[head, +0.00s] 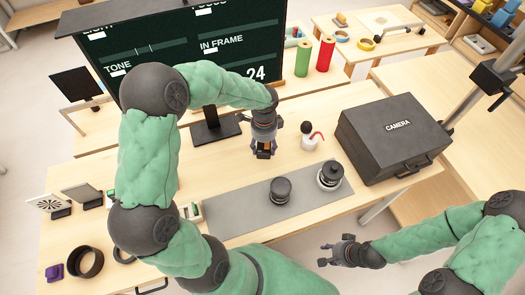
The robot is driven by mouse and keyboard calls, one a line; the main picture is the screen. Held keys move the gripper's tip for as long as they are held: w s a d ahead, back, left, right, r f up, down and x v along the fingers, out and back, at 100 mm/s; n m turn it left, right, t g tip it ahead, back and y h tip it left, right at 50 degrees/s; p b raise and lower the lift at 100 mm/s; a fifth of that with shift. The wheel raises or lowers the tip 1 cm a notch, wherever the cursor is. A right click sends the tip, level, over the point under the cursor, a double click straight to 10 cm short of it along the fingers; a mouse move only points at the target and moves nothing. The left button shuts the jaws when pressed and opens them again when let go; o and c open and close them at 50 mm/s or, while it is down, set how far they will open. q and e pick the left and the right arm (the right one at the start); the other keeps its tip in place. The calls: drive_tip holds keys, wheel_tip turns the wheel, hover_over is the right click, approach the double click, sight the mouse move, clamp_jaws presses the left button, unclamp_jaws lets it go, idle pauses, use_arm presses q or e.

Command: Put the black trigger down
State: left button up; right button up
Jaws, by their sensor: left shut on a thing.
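My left gripper (264,146) points down over the wooden table, behind the grey mat, and is shut on a small dark thing with an orange patch. This looks like the black trigger (264,154), mostly hidden by the fingers. I cannot tell whether it touches the table. My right gripper (328,254) is empty with its fingers apart, in front of the table's front edge.
The grey mat (235,212) bears two dark lenses (280,191) (330,176). A white bottle with a red nozzle (309,142) stands right of my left gripper. A black camera case (392,138) stands further right. A monitor (190,50) rises behind. Bare wood surrounds the held thing.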

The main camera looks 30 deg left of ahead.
sight(263, 149)
use_arm(q)
drive_tip(key=shift+w+a+f, duration=0.35)
drive_tip(key=shift+f, duration=0.25)
drive_tip(key=shift+w+a+f, duration=0.3)
drive_tip(key=shift+w+f, duration=0.05)
drive_tip(key=shift+f, duration=0.2)
drive_tip(key=shift+w+a+f+b, duration=0.15)
drive_tip(key=shift+f+b, duration=0.6)
drive_tip(key=shift+f, duration=0.95)
drive_tip(key=shift+f, duration=0.2)
drive_tip(key=o, duration=1.3)
wheel_tip(263, 149, up, 12)
drive_tip(key=p, duration=0.3)
drive_tip(key=shift+r, duration=0.25)
